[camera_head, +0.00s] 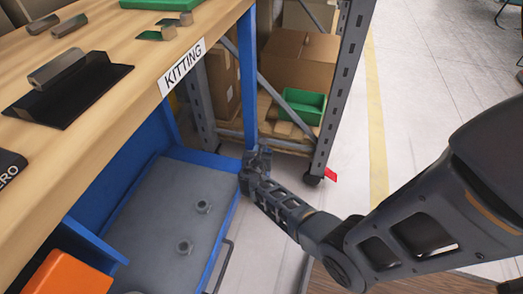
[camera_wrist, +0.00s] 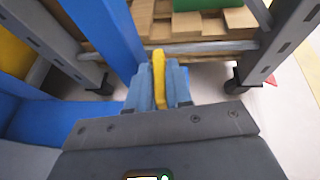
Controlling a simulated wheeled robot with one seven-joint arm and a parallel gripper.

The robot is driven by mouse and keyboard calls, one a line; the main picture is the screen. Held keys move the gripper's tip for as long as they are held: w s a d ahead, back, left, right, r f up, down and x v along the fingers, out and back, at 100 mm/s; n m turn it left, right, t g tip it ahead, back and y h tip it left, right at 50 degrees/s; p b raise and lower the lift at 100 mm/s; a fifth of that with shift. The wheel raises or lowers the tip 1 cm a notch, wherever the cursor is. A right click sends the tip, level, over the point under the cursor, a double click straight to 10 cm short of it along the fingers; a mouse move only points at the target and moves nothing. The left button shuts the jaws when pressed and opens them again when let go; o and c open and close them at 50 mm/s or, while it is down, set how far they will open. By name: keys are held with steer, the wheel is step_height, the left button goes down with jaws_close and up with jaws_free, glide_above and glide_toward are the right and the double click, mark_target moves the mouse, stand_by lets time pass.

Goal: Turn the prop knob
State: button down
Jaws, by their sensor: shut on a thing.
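My gripper (camera_head: 256,161) is beside the blue post and the corner of the blue bench frame, at the far end of the lower grey plate. In the wrist view my gripper (camera_wrist: 159,88) is shut on a narrow upright yellow piece (camera_wrist: 158,66), which shows between its two fingers. I cannot tell from its shape whether this is the prop knob. The head view hides the yellow piece behind the fingers.
The wooden bench top (camera_head: 110,45) with a KITTING label holds metal parts and a black tray (camera_head: 68,92). An orange box (camera_head: 65,276) is at lower left. A wheeled rack (camera_head: 338,95) with cartons and a green bin (camera_head: 295,107) stands behind. Floor at right is clear.

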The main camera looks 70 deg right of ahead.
steer(key=m+g, duration=0.1)
steer(key=g, duration=0.1)
steer(key=m+g+b, duration=0.1)
steer(key=m+g, duration=0.1)
steer(key=shift+w+f+m, duration=0.1)
steer(key=shift+w+m, duration=0.2)
steer(key=shift+w, duration=0.1)
steer(key=m+g+b, duration=0.1)
steer(key=g, duration=0.1)
steer(key=m+g+y+b, duration=0.1)
steer(key=m+g+b, duration=0.1)
steer(key=shift+w+f+m, duration=0.1)
steer(key=shift+w+m, duration=0.1)
steer(key=shift+m, duration=0.1)
steer(key=m+g+y+b, duration=0.1)
steer(key=b, duration=0.1)
steer(key=m+g+y+b, duration=0.1)
steer(key=m+g, duration=0.1)
steer(key=shift+w+d+g+b, duration=0.1)
steer(key=shift+d+g+b, duration=0.05)
steer(key=shift+g+b, duration=0.2)
steer(key=m+g+y+b, duration=0.2)
steer(key=shift+m+b, duration=0.35)
steer(key=shift+m, duration=0.05)
steer(key=shift+d+y, duration=0.1)
steer(key=shift+y, duration=0.3)
steer(key=c, duration=1.1)
jaws_free()
steer(key=shift+r, duration=0.2)
steer(key=shift+r, duration=0.15)
